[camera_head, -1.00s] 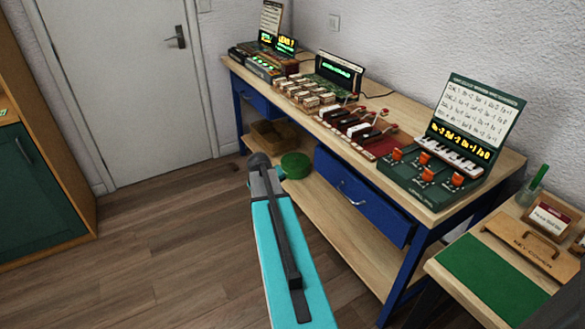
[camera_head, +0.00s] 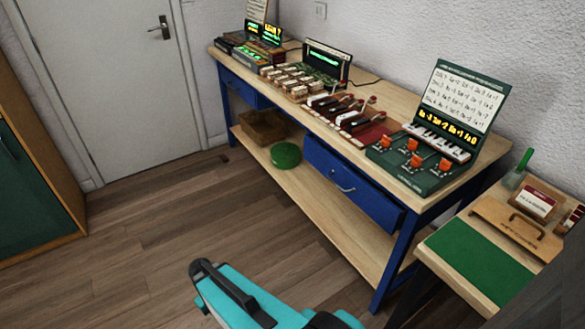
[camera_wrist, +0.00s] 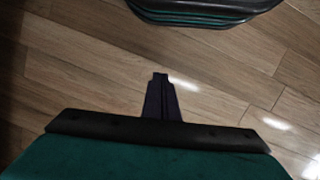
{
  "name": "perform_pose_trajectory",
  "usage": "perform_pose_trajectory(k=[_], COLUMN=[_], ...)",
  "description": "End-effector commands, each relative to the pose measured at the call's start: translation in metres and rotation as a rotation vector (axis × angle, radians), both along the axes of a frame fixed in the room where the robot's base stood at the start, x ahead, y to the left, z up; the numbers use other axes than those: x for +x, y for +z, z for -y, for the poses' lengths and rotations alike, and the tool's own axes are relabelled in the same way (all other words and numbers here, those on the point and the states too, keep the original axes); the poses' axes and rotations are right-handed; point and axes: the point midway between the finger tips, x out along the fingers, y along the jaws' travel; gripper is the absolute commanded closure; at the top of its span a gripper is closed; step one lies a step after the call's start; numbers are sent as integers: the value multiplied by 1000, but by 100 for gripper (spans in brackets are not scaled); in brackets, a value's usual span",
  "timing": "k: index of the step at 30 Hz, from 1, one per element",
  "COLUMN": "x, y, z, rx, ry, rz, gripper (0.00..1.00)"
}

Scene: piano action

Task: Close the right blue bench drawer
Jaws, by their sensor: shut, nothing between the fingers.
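The right blue bench drawer (camera_head: 343,182) is under the wooden bench top in the head view, with a pale curved handle on its front. Its front seems to stand a little out from the bench frame; how far is hard to tell. My gripper (camera_wrist: 160,78) shows in the wrist view as dark fingers shut together, empty, over bare wood floor. In the head view my teal arm is low in front of the bench, apart from the drawer; the gripper's tips cannot be made out there.
The bench (camera_head: 392,262) has blue legs and a lower shelf with a green round item (camera_head: 286,155) and a brown basket (camera_head: 262,127). A side table (camera_head: 440,262) stands at right. A green-doored cabinet (camera_head: 30,190) is at left. The floor (camera_head: 170,235) between is clear.

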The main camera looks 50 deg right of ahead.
Motion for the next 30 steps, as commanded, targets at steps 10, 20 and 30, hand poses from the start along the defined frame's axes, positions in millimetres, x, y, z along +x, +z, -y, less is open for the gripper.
perform_pose_trajectory(k=[10, 20, 30], x=[-110, -143, -142], y=[-34, -41, -41], z=[-77, -92, -92], rx=[47, 51, 52], ry=[65, 80, 80], rz=[-189, -244, -243], gripper=[100, 100, 100])
